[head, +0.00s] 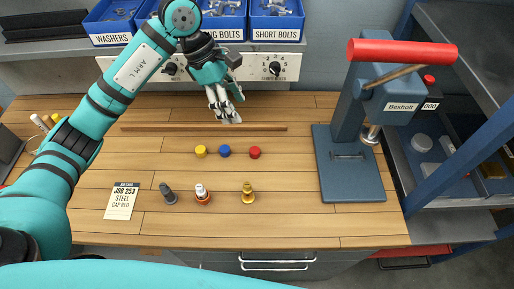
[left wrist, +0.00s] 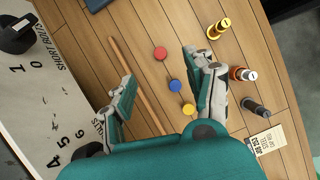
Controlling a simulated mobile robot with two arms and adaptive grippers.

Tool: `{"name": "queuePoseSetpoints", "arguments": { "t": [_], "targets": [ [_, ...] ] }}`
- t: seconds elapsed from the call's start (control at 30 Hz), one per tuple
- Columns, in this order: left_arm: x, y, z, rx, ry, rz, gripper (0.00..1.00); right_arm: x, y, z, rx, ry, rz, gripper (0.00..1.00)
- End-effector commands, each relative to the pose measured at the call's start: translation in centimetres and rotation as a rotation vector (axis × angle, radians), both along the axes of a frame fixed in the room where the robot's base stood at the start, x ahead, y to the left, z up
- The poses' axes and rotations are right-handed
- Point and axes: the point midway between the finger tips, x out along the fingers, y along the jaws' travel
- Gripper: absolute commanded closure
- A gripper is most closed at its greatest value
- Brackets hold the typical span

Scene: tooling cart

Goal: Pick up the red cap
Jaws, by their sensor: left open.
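The red cap (head: 255,152) lies on the wooden bench top, at the right end of a row with a blue cap (head: 225,150) and a yellow cap (head: 201,151). My left gripper (head: 225,106) is above the back of the bench, up and left of the red cap in the head view. It is open and holds nothing. In the left wrist view the red cap (left wrist: 160,53) shows between the open fingers, apart from both and lower down. My right gripper is not in view.
A wooden strip (head: 205,128) lies behind the caps. In front stand a dark bolt (head: 168,194), a white-and-orange one (head: 202,195) and a brass one (head: 248,193). A job card (head: 122,201) lies at left. A blue press (head: 350,175) with a red handle stands at right.

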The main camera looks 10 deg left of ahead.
Motion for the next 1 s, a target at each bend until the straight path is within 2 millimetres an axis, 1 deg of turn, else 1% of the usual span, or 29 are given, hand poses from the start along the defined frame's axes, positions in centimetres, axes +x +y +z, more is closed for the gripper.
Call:
{"name": "queuePoseSetpoints", "arguments": {
  "t": [0.03,0.2,0.27,0.4,0.47,0.57,0.67,0.83,1.0],
  "targets": [
    [0.0,0.0,-1.3,0.0,0.0,0.0,0.45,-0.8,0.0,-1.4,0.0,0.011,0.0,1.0],
    [0.0,0.0,-3.7,-0.001,0.0,0.0,0.45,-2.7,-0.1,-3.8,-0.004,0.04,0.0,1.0],
    [0.0,0.0,-4.5,-0.001,0.0,0.0,0.45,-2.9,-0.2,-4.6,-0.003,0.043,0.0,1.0],
    [0.0,0.0,-5.7,-0.001,0.0,0.0,0.45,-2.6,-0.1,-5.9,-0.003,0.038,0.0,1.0],
    [0.0,-0.1,-5.9,-0.001,0.0,0.0,0.45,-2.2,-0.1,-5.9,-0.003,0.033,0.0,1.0],
    [-0.1,-0.5,-6.6,-0.002,0.003,0.0,0.45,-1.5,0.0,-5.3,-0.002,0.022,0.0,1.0],
    [-0.2,-1.2,-8.0,-0.003,0.006,-0.001,0.45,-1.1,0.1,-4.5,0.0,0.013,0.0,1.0],
    [-0.1,-2.2,-10.7,-0.002,0.004,-0.001,0.45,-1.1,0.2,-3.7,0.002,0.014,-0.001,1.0],
    [-0.1,-2.7,-11.9,-0.002,0.001,0.001,0.45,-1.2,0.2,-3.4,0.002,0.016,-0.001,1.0]
  ]
}}
